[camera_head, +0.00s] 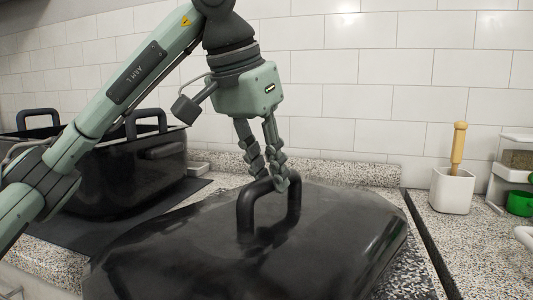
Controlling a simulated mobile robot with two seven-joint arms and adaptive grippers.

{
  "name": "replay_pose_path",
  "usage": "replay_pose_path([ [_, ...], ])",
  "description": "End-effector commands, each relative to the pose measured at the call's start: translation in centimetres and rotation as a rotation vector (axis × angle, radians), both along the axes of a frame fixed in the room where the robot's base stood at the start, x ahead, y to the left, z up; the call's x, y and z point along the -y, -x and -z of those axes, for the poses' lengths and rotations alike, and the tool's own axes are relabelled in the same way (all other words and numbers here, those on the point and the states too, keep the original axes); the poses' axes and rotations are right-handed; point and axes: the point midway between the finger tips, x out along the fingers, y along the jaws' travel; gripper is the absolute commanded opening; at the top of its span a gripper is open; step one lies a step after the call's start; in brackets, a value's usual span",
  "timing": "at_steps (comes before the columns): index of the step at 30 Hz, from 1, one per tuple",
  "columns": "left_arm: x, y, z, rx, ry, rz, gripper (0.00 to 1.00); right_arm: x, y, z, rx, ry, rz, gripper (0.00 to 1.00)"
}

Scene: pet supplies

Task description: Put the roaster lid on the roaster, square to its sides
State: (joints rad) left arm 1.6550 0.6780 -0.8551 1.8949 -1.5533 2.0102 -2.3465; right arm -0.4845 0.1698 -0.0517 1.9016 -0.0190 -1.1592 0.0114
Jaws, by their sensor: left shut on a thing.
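The roaster lid (330,235) is a large black domed cover with a looped black handle (245,208) on top. It fills the lower middle of the head view, and its near edge runs out of the frame. My left gripper (277,182) points down from above, with its fingers shut on the top bar of this handle. I cannot tell whether the lid touches the counter. The roaster (120,175) is a deep black pan with upright handles, standing at the left, apart from the lid. My left arm hides part of it. My right gripper is not in view.
The roaster stands on a dark mat (180,199). A white pot (452,190) with a wooden-handled tool (458,148) stands at the right, beside a rack with a green bowl (520,203). A white tiled wall (400,65) closes off the back of the speckled counter (480,250).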

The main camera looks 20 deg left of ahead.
Motion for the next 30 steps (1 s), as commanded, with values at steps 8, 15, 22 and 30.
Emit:
replay_pose_path([
  [8,-0.01,-0.03,-0.13,0.008,0.004,-0.001,0.00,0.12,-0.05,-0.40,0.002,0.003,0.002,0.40],
  [15,-0.03,0.00,0.41,0.002,0.000,0.000,0.26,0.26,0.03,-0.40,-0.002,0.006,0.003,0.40],
  [22,-0.02,0.01,0.41,0.002,0.000,0.000,0.41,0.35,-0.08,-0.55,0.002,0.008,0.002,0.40],
  [30,-0.01,0.00,-0.09,0.002,0.001,0.000,0.41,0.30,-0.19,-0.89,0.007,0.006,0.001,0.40],
])
